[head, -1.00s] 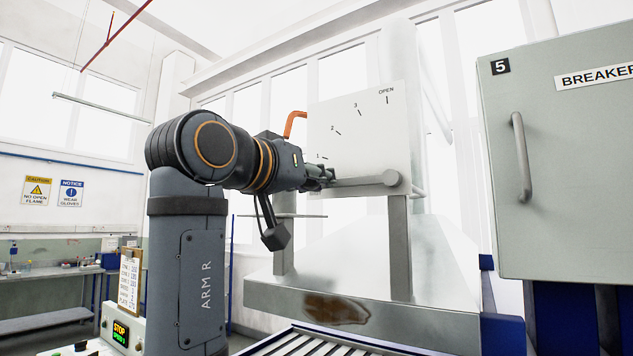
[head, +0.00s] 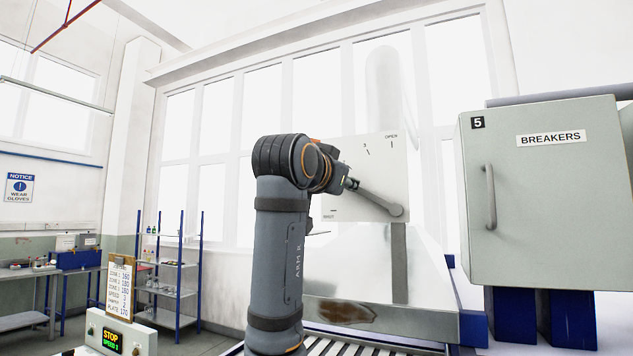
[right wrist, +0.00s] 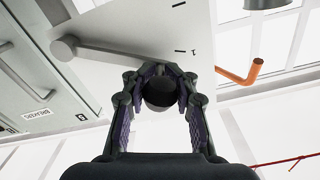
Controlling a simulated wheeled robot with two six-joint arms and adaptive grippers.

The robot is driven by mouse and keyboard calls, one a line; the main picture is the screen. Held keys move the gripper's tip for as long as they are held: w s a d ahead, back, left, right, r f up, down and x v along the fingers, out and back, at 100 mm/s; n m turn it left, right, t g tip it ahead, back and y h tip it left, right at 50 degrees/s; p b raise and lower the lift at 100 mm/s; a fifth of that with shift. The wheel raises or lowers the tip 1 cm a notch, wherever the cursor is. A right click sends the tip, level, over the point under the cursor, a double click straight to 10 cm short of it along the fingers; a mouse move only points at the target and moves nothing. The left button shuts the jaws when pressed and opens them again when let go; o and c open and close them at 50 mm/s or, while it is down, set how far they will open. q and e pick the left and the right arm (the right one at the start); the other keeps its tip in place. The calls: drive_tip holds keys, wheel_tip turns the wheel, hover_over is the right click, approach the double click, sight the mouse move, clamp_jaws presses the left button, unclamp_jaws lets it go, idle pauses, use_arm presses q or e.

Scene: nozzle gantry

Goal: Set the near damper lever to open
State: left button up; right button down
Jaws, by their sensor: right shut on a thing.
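The damper lever (head: 375,198) is a grey bar on a round hub (head: 397,210) at the lower right of a pale dial plate (head: 350,157). The bar tilts up and to the left from the hub, below the direction of mark 3 and well away from OPEN. My right gripper (head: 351,184) is shut on the lever's outer end. In the right wrist view the fingers (right wrist: 160,85) close around a dark round handle (right wrist: 159,93), and the bar (right wrist: 110,55) runs left to the hub. My left gripper is not in view.
A grey BREAKERS cabinet (head: 545,215) with a vertical handle stands to the right. A metal hood (head: 425,270) is behind the lever post, with rollers (head: 345,341) in front. An orange bent pipe (right wrist: 245,75) shows beside the plate in the right wrist view.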

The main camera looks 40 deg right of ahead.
drive_tip(key=s+r+m, duration=0.1)
drive_tip(key=m, duration=0.1)
drive_tip(key=s+d+r+m, duration=0.1)
drive_tip(key=s+r+m+p, duration=0.1)
drive_tip(key=r+m, duration=0.1)
drive_tip(key=shift+s+d+m, duration=0.25)
drive_tip(key=shift+s+m, duration=0.05)
drive_tip(key=s+m, duration=0.1)
drive_tip(key=s+d+r+m, duration=0.1)
drive_tip(key=shift+m, duration=0.3)
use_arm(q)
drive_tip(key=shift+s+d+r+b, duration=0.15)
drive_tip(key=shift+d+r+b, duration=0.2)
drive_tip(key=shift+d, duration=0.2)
use_arm(e)
drive_tip(key=shift+s+d+r+m, duration=0.15)
drive_tip(key=shift+s+d+m, duration=0.15)
drive_tip(key=shift+s+m, duration=0.55)
drive_tip(key=shift+s+d+r+m, duration=0.15)
drive_tip(key=shift+s+d+m, duration=0.1)
drive_tip(key=shift+s+m, duration=0.55)
drive_tip(key=shift+w, duration=0.15)
drive_tip(key=c, duration=1)
unclamp_jaws()
drive_tip(key=shift+d, duration=0.15)
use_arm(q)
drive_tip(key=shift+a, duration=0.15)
